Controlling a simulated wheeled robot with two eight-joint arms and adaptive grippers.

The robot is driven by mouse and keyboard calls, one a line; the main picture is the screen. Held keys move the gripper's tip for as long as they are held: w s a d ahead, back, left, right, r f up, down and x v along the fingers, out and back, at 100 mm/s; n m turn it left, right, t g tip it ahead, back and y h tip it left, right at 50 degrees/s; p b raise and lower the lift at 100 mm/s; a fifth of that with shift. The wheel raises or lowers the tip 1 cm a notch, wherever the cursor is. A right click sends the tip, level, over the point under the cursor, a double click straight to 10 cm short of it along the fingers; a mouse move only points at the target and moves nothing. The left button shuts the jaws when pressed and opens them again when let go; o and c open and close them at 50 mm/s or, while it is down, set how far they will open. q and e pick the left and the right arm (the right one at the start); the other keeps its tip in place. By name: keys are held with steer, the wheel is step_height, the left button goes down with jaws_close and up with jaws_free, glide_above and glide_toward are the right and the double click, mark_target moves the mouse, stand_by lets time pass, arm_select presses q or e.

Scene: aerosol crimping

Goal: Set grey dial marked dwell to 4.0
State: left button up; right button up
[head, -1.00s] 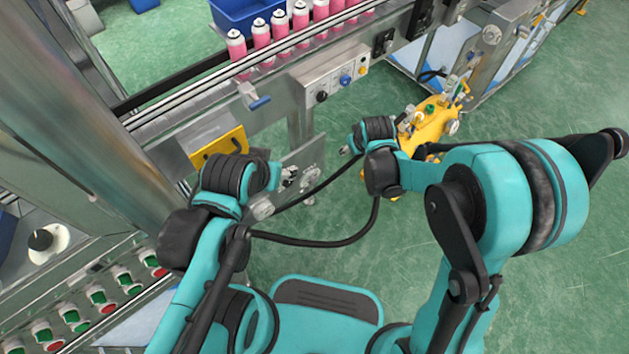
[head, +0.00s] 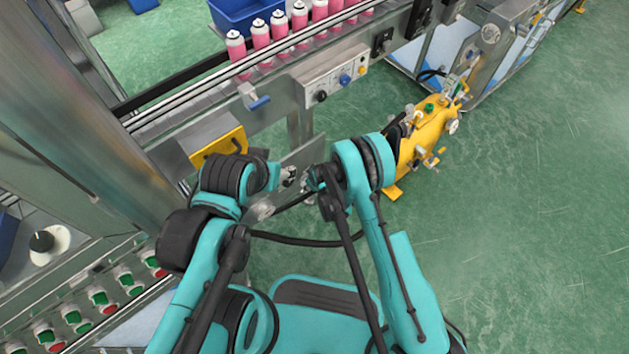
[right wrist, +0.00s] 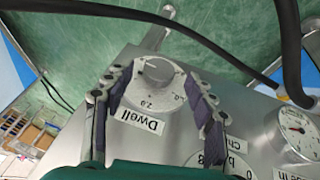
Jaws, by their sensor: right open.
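In the right wrist view, the grey dial (right wrist: 158,88) sits on a metal panel (right wrist: 140,142) with an upside-down label reading Dwell (right wrist: 141,121). Its scale shows 2.0 near the label; another number to the right is partly covered by a finger, and the dial setting is not clear. My right gripper (right wrist: 154,77) is open, with a dark-padded finger on either side of the dial; contact cannot be told. In the head view, my right gripper (head: 314,180) hides the dial at the panel. My left gripper (head: 290,177) is left of it, too small to read.
In the right wrist view, a gauge (right wrist: 297,131) is at right, and dark hoses cross above the panel. In the head view, a yellow machine (head: 425,140) stands to the right, and pink cans (head: 262,45) line the conveyor. Open green floor lies at right.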

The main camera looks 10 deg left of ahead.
steer(key=shift+x, duration=1.25)
steer(key=c, duration=1.2)
steer(key=shift+o, duration=0.2)
steer(key=shift+d+g, duration=0.1)
steer(key=shift+g, duration=0.2)
steer(key=shift+w+d+m+g+y, duration=0.1)
steer(key=shift+w+m+g+y, duration=0.2)
steer(key=shift+g+y, duration=0.75)
steer(key=shift+w+d+m+g+y, duration=0.15)
steer(key=shift+m+g+y, duration=0.25)
steer(key=shift+g+y, duration=0.65)
steer(key=shift+s, duration=0.1)
